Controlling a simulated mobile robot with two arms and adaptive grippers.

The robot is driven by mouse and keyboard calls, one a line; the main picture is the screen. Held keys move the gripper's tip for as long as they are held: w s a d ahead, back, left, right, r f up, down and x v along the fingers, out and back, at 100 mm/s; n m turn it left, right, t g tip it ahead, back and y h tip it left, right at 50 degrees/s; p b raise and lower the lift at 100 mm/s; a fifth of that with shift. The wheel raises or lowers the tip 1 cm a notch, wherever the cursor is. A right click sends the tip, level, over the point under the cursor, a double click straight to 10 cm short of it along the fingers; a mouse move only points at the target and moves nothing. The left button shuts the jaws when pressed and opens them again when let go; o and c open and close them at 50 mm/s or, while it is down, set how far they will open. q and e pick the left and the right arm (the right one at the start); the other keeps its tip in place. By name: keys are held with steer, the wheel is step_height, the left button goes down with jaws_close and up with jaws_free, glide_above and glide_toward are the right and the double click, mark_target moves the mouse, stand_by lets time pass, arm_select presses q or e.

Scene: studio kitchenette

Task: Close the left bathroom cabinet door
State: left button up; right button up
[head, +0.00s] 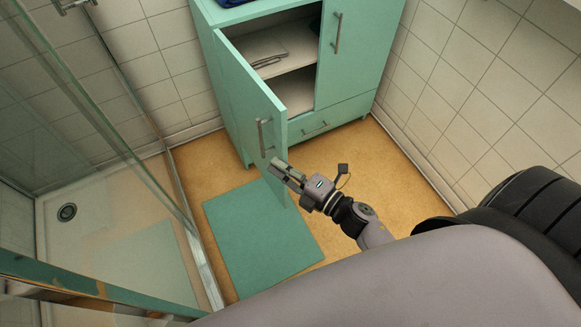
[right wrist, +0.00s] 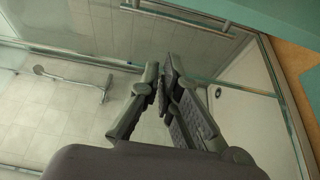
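The teal bathroom cabinet (head: 228,82) stands against the back wall in the head view. Its left door (head: 252,95) is swung wide open toward me, with a vertical bar handle (head: 262,137) near its free edge. Shelves show inside the opening. My right gripper (head: 279,168) is by the lower free edge of this door, below the handle; I cannot tell whether it touches. Its fingers (right wrist: 160,75) are closed together in the right wrist view, with nothing seen between them. My left gripper is not in view.
The cabinet's right door (head: 345,45) and bottom drawer (head: 325,122) are shut. A teal mat (head: 255,250) lies on the tan floor. A glass shower enclosure (head: 110,130) stands at the left, and a tiled wall (head: 480,80) bounds the right. Some floor (head: 350,165) before the cabinet is clear.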

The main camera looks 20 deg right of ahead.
mark_target(280, 150)
steer(key=x, duration=0.5)
steer(key=shift+w+d+p, duration=0.15)
steer(key=shift+d+p, duration=0.1)
steer(key=shift+p, duration=0.05)
jaws_close()
steer(key=shift+w+d, duration=0.1)
steer(key=shift+d, duration=1.65)
